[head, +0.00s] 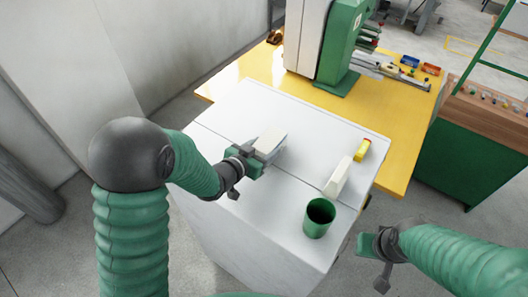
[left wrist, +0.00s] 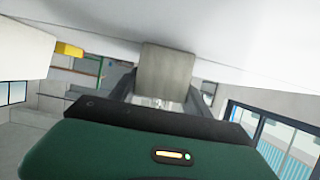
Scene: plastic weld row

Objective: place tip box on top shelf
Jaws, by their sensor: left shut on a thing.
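My left gripper (head: 256,161) is shut on a small pale box (head: 269,139), likely the tip box, at the white cabinet top (head: 237,107). The box also shows in the left wrist view as a beige-grey block (left wrist: 166,72) between the dark fingers. It is at or very near the white surface; I cannot tell whether it touches. My right gripper (head: 372,249) is low at the right, beside the cabinet and apart from everything; its jaw opening is unclear. No shelf is clearly identifiable.
On the cabinet top stand a green cup (head: 318,218), a white block (head: 338,177) and a yellow item (head: 362,150). Behind is a yellow table (head: 392,112) with a green and white machine (head: 341,47). The cabinet top's left part is clear.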

